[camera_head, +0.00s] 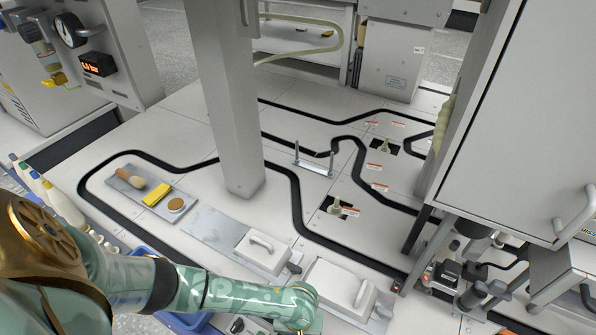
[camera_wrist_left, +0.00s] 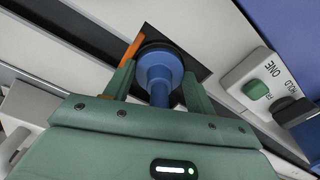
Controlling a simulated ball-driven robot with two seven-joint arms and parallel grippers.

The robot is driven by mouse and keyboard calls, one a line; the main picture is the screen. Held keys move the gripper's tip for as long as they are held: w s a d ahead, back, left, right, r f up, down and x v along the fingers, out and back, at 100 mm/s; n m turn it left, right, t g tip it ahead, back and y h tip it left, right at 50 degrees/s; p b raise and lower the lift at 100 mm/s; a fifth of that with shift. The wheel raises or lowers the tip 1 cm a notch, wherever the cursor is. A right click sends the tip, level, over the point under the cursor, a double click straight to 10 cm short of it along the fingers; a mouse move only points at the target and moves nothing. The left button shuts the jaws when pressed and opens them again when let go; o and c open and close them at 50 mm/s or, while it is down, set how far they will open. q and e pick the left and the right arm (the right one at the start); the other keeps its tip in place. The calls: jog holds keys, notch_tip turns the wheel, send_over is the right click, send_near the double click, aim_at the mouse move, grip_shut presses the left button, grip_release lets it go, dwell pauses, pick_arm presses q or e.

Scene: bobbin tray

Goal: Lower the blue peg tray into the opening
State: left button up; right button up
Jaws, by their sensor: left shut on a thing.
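In the left wrist view my left gripper (camera_wrist_left: 160,82) is shut on the blue post of the blue peg tray (camera_wrist_left: 158,66). The post has a round flange at its far end, and the rest of the tray does not show clearly. Beyond the flange is a dark round shape in a dark square opening (camera_wrist_left: 203,73) in a light surface. I cannot tell how far the tray is into the opening. In the head view my left arm reaches to the bottom edge, and its fingers and the held tray are out of sight. My right gripper is not in view.
In the wrist view an orange strip (camera_wrist_left: 133,50) lies beside the opening, and a labelled box with a green button (camera_wrist_left: 255,89) stands right. In the head view a grey column (camera_head: 228,110), two lidded white boxes (camera_head: 262,250) and a right cabinet (camera_head: 515,130) stand around the bench.

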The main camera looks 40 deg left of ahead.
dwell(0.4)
pick_arm(q)
jog(key=shift+r+p, duration=0.1)
jog(key=shift+p, duration=0.3)
jog(key=shift+f, duration=0.55)
jog(key=shift+r, duration=0.1)
jog(key=shift+r+p, duration=0.75)
jog(key=shift+r, duration=0.05)
jog(key=shift+p, duration=0.3)
dwell(0.6)
jog(key=shift+f+b, duration=0.45)
jog(key=shift+f, duration=0.45)
dwell(0.4)
